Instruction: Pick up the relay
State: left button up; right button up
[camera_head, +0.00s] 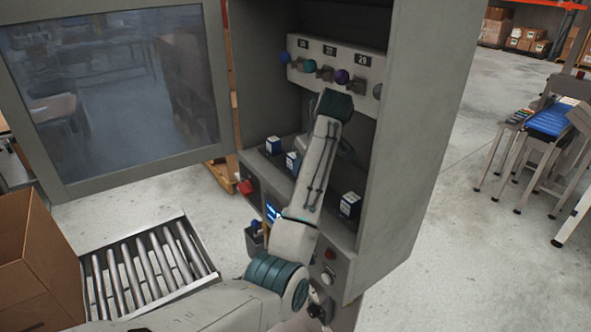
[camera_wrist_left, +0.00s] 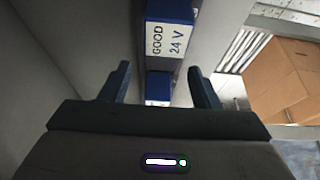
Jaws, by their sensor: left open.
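Several blue and white relays stand in a row on the cabinet's shelf: one at the left (camera_head: 273,145), one beside it (camera_head: 292,161) partly behind my arm, and one at the right (camera_head: 350,204). My left arm reaches into the cabinet, and its link hides its gripper in the head view. In the left wrist view my left gripper (camera_wrist_left: 160,80) is open and empty. A relay marked "GOOD 24 V" (camera_wrist_left: 170,38) lies beyond its fingertips, and another relay (camera_wrist_left: 158,86) shows between the fingers. My right gripper is not in view.
The grey cabinet (camera_head: 425,140) has side walls close to my arm, and its windowed door (camera_head: 218,80) stands open at left. A numbered panel (camera_head: 328,52) with coloured knobs is at its back. A roller conveyor (camera_head: 150,262) and cardboard box (camera_head: 35,262) stand at lower left.

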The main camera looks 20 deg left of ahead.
aim_at(294, 156)
pick_arm(q)
jog(key=shift+w+a+r+p, duration=0.1)
jog(key=shift+w+a+p, duration=0.25)
jog(key=shift+p, duration=0.15)
jog(key=w+a+p, duration=0.2)
jog(key=a, duration=0.1)
jog(key=shift+a+r, duration=0.1)
jog(key=shift+r, duration=0.25)
jog(key=shift+w+a+f+p, duration=0.6)
jog(key=shift+a+p, duration=0.05)
jog(key=shift+p, duration=0.15)
jog(key=shift+a+f, duration=0.1)
jog(key=shift+f, duration=0.25)
jog(key=shift+d, duration=0.2)
jog(key=c, duration=1.1)
